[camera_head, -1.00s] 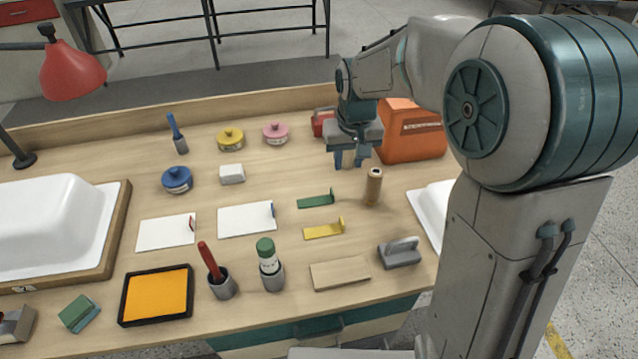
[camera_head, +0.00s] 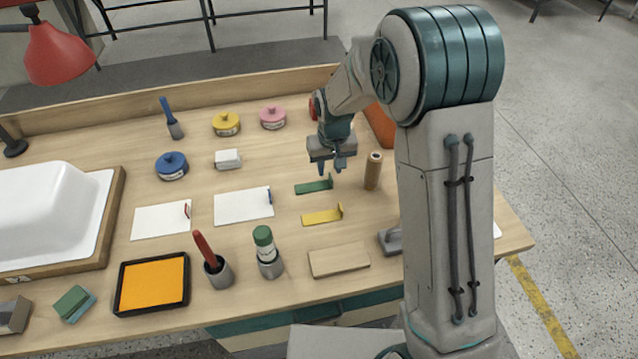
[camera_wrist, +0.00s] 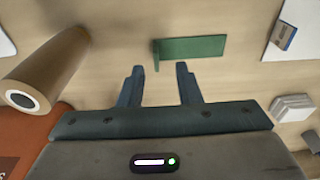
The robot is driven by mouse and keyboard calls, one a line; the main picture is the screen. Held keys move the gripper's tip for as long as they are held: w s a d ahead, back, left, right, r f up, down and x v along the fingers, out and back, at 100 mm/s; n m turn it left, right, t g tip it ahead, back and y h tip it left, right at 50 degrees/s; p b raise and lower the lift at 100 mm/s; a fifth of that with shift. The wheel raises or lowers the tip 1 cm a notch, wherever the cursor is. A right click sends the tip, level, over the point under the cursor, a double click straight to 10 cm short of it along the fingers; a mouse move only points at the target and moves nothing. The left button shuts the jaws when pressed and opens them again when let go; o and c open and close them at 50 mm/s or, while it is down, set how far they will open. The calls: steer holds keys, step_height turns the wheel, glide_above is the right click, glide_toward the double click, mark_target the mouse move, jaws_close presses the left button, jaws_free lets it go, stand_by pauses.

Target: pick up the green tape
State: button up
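The green tape (camera_head: 313,187) is a flat green strip with a small upright tab at its right end, lying on the workbench in the head view. In the wrist view the green tape (camera_wrist: 192,47) lies just beyond my fingertips, its tab at the left end. My gripper (camera_head: 331,168) hangs above and just behind the strip in the head view. In the wrist view my gripper (camera_wrist: 160,70) has its two fingers apart with nothing between them. It does not appear to touch the tape.
A brown cardboard tube (camera_head: 373,171) stands upright close to the right of the green tape. A yellow strip of the same shape (camera_head: 322,216) lies in front. White sheets (camera_head: 243,206) lie to the left. A wooden block (camera_head: 339,260) and a grey tool (camera_head: 390,241) lie nearer the front edge.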

mark_target(331, 177)
steer(key=f, duration=0.4)
steer(key=shift+w+d+f+p, duration=0.15)
steer(key=shift+w+f+p, duration=0.25)
jaws_close()
steer(key=shift+r, duration=0.1)
